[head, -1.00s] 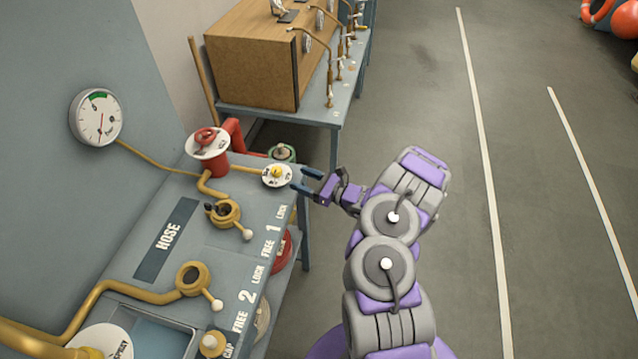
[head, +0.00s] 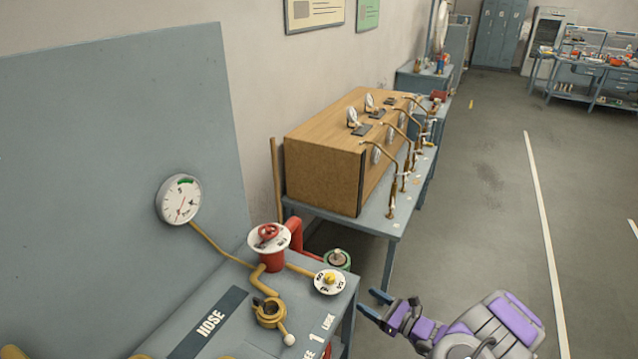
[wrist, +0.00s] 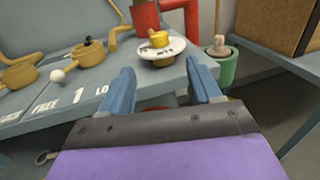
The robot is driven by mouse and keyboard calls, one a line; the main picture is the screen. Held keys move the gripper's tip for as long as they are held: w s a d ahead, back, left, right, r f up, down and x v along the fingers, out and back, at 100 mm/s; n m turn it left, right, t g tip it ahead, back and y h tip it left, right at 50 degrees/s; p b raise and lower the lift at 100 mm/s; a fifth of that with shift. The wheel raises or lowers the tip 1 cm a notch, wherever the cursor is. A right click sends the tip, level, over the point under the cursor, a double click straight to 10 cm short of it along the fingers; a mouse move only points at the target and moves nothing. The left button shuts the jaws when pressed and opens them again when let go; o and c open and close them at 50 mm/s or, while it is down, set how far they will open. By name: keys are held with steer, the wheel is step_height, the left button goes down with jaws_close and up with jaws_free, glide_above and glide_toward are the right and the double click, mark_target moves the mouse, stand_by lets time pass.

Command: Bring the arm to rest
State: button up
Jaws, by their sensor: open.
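My gripper (head: 375,304) is at the lower right of the head view, just right of the grey bench (head: 235,290). Its two blue fingers are apart, with nothing between them. My purple and grey arm (head: 490,325) stretches in from the lower right and is cut off by the frame's bottom edge. In the wrist view the open fingers (wrist: 163,90) point toward the bench edge and a white round dial with a yellow knob (wrist: 160,42). That dial (head: 330,282) also shows in the head view, left of the fingertips and apart from them.
The bench carries a red valve (head: 269,240), a brass fitting (head: 270,312) and a wall gauge (head: 179,200) behind. A green cylinder (head: 337,259) stands behind the bench. A wooden cabinet (head: 325,160) sits on a farther table. The floor (head: 480,200) at right is open.

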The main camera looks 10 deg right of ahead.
steer(key=a+r+n+g+y, duration=0.4)
steer(key=a+r+n, duration=0.1)
steer(key=a+r, duration=0.45)
steer(key=s+a+r+n+g, duration=1.1)
steer(key=s+a+r+n, duration=0.1)
steer(key=s+a+r, duration=0.25)
steer(key=s+r+n+g+h, duration=0.25)
steer(key=s+n+h, duration=0.5)
steer(key=s, duration=0.75)
steer(key=s+d+n+t+h, duration=0.2)
steer(key=s+d+n+h, duration=0.1)
steer(key=s+d+h, duration=0.5)
steer(key=s+d, duration=0.3)
steer(key=d, duration=0.1)
steer(key=shift+s+d+r, duration=0.15)
steer(key=shift+s+d, duration=0.1)
steer(key=shift+d, duration=0.15)
steer(key=shift+h, duration=0.25)
